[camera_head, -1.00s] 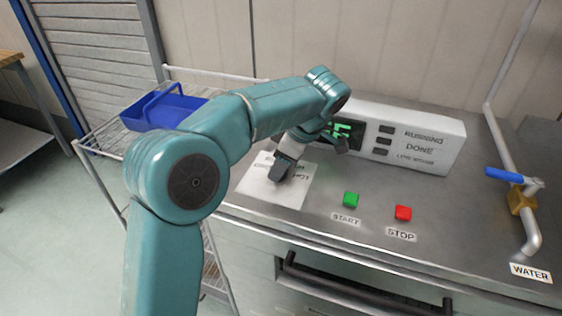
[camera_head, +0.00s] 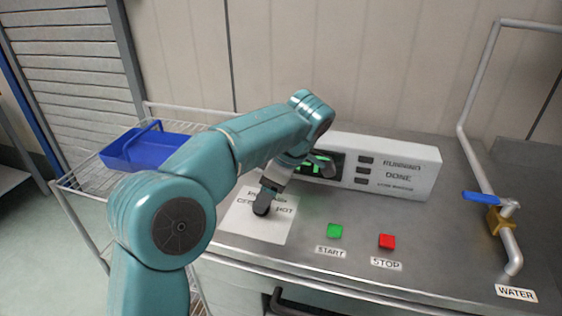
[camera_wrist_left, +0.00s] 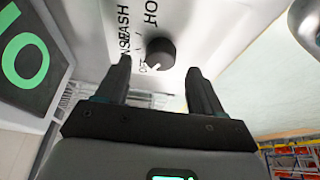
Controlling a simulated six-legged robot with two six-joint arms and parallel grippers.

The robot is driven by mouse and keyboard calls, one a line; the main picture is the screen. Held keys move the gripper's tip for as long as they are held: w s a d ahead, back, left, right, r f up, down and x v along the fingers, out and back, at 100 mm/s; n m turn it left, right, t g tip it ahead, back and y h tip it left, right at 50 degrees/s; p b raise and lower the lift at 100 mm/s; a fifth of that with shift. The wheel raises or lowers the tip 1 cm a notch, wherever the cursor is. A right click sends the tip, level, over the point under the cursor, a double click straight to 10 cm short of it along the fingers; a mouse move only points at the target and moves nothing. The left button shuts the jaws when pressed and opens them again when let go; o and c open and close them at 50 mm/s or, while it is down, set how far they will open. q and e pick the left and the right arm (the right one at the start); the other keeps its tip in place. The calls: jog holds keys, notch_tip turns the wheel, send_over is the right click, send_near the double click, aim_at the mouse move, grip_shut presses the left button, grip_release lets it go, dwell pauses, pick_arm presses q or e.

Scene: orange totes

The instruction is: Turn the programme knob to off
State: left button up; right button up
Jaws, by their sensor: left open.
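The programme knob (camera_wrist_left: 160,53) is a small dark round knob on a white label plate with printed words in the left wrist view. In the head view the left gripper (camera_head: 292,185) is over the white plate (camera_head: 270,228), and the knob is hidden by the gripper. The right gripper is not in view.
A white display box (camera_head: 400,166) stands behind the gripper. A green START button (camera_head: 335,231) and a red STOP button (camera_head: 387,241) lie to the right. A water valve with a blue handle (camera_head: 481,197) is at the far right. A blue basket (camera_head: 150,150) sits on a wire rack at the left.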

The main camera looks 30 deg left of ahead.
pick_arm(q)
jog(key=p+v, duration=0.4)
jog(key=v, duration=0.9)
jog(key=shift+d+r+p, duration=0.15)
jog(key=shift+d+p, duration=0.05)
jog(key=shift+p, duration=0.15)
jog(key=shift+s, duration=0.1)
